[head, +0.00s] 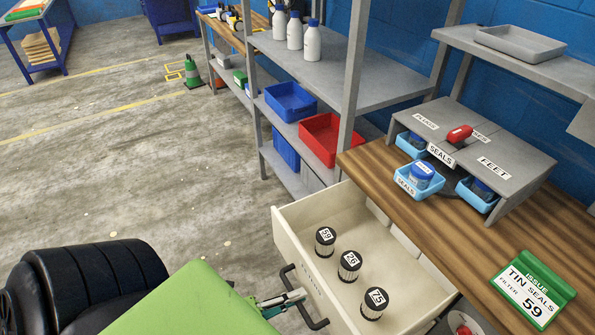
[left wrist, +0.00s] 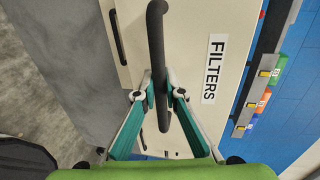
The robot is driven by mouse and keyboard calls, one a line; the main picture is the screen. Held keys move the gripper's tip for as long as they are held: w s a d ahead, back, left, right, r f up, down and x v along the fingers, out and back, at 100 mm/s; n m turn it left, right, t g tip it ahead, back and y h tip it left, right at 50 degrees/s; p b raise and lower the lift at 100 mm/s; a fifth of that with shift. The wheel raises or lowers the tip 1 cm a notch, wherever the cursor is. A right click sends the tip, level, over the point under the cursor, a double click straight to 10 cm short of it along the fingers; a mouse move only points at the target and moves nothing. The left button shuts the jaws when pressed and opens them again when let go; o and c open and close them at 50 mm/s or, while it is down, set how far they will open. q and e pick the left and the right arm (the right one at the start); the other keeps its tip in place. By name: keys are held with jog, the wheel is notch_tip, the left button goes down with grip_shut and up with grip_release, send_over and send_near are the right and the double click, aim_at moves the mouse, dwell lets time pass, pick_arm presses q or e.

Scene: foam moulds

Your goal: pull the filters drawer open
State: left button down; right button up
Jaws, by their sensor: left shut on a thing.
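The filters drawer (head: 298,241) is cream-coloured and stands open below the wooden worktop. Inside it are three dark cylindrical filters with white number labels on top: 59 (head: 325,241), 26 (head: 349,265) and 15 (head: 374,303). Its black bar handle (head: 308,312) is on the front face. The left wrist view shows the handle (left wrist: 157,55) beside a FILTERS label (left wrist: 214,68). My left gripper (head: 290,300) is shut on the handle, with a finger on each side of the bar in the left wrist view (left wrist: 160,92). My right gripper is not in view.
The wooden worktop (head: 420,215) holds a grey stand with blue trays of seals and a green sign (head: 532,290) reading TIN SEALS, FILTER 59. A grey shelf (head: 350,75) with bottles and bins stands behind.

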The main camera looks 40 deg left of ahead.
pick_arm(q)
jog(key=c, duration=2.1)
grip_release()
jog(key=v, duration=1.2)
